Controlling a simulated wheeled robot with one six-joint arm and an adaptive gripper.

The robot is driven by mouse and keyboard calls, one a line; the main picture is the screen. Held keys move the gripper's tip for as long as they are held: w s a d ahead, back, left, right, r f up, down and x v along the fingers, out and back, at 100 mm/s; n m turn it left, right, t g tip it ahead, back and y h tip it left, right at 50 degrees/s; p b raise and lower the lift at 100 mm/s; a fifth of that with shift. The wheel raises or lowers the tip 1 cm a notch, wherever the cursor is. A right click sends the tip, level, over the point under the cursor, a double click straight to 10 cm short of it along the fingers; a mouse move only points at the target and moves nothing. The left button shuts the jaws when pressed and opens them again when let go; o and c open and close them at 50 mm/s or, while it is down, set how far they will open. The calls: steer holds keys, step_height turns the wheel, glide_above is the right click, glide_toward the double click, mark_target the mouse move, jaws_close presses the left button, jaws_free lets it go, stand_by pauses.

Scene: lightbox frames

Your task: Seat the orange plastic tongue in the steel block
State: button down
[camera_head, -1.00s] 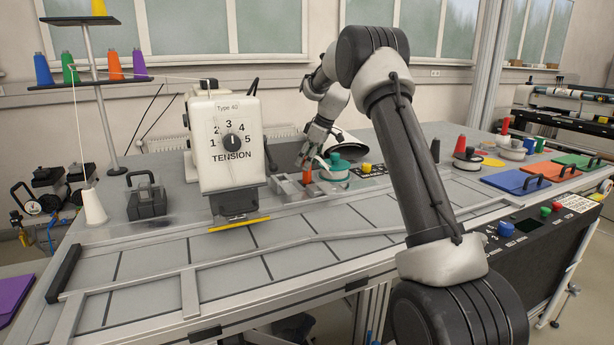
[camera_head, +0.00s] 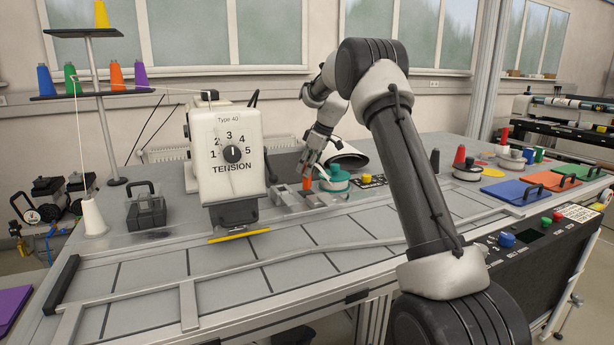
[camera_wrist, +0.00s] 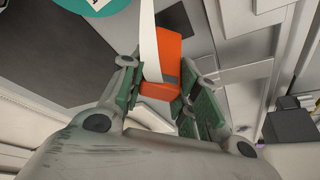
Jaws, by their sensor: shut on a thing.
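The orange plastic tongue (camera_head: 307,183) stands roughly upright at the sewing table's middle, just left of the teal-green round thing. My gripper (camera_head: 308,171) is shut on the tongue from above; in the wrist view the green-padded fingers (camera_wrist: 163,84) are on either side of the orange tongue (camera_wrist: 170,50). A white strip crosses in front of part of it there. The grey steel block (camera_head: 284,200) sits low on the table around the tongue's lower end. I cannot tell whether the tongue's lower end is inside the block or above it.
A teal-green round thing (camera_head: 335,180) stands close to the right of my gripper. The white tension machine (camera_head: 232,165) stands to the left. A yellow button (camera_head: 367,179) is further right. The grey table front (camera_head: 300,265) is clear apart from low metal rails.

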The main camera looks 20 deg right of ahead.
mark_target(276, 189)
step_height(276, 189, up, 7)
steer(key=shift+a+f, duration=0.1)
steer(key=s+a+r+n+g+y, duration=0.1)
steer(key=s+a+r+n+g, duration=0.15)
steer(key=a+n, duration=0.7)
steer(key=shift+m+g, duration=0.25)
steer(key=shift+g, duration=0.1)
steer(key=f, duration=1)
steer(key=shift+w+a+f, duration=0.15)
steer(key=shift+w+f, duration=0.2)
steer(key=shift+f, duration=0.1)
steer(key=c, duration=1.1)
jaws_free()
steer(key=shift+o, duration=0.2)
